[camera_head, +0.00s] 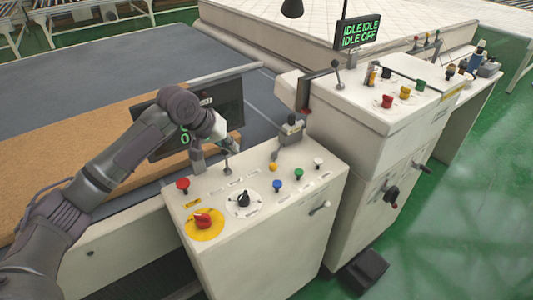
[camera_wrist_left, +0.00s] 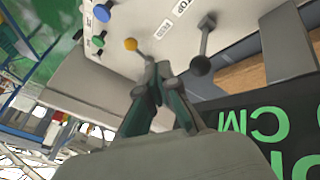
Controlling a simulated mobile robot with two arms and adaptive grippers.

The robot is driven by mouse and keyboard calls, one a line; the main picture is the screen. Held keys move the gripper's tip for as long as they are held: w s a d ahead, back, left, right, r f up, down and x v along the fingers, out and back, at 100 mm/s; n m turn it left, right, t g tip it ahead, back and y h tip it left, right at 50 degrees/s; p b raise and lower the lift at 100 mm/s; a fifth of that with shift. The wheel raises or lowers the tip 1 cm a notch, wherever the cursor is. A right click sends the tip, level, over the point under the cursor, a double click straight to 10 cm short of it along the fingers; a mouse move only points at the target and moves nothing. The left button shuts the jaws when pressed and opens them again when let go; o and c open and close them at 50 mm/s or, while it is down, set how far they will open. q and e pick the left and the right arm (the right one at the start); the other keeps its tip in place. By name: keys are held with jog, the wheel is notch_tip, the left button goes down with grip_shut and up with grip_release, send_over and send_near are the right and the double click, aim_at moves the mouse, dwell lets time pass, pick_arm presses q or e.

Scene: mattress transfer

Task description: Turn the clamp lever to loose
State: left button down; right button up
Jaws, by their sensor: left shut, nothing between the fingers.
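The lever (camera_head: 227,163) that is probably the clamp lever stands on top of the near control console (camera_head: 270,225), a thin stem with a dark ball knob. It also shows in the left wrist view (camera_wrist_left: 201,64). My left gripper (camera_head: 234,149) is shut and empty, just above and beside this lever. In the left wrist view the shut fingertips (camera_wrist_left: 150,72) sit left of the ball, apart from it in the picture. My right gripper is not in view.
The console carries a red button (camera_head: 183,184), a red knob on a yellow plate (camera_head: 203,219), a black dial (camera_head: 243,200) and yellow, blue, green and white buttons. A dark display (camera_head: 215,108) stands behind my left wrist.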

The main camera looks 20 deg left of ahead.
aim_at(274, 162)
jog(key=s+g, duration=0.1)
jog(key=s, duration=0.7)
pick_arm(q)
jog(key=x, duration=0.2)
jog(key=p+x, duration=0.1)
jog(key=x, duration=0.1)
jog(key=s+x, duration=0.1)
jog(key=x, duration=0.1)
jog(key=shift+w+d+f+p, duration=0.25)
jog(key=shift+d+f+p, duration=0.15)
jog(key=shift+f, duration=0.1)
jog(key=w+d+f, duration=0.1)
jog(key=w+d+f+p, duration=0.1)
jog(key=d, duration=0.1)
jog(key=shift+w+d+f, duration=0.1)
jog(key=shift+d+f, duration=0.05)
jog(key=shift+d, duration=0.05)
jog(key=shift+d+f, duration=0.1)
jog(key=shift+d, duration=0.35)
jog(key=shift+w, duration=0.1)
jog(key=shift+p, duration=0.3)
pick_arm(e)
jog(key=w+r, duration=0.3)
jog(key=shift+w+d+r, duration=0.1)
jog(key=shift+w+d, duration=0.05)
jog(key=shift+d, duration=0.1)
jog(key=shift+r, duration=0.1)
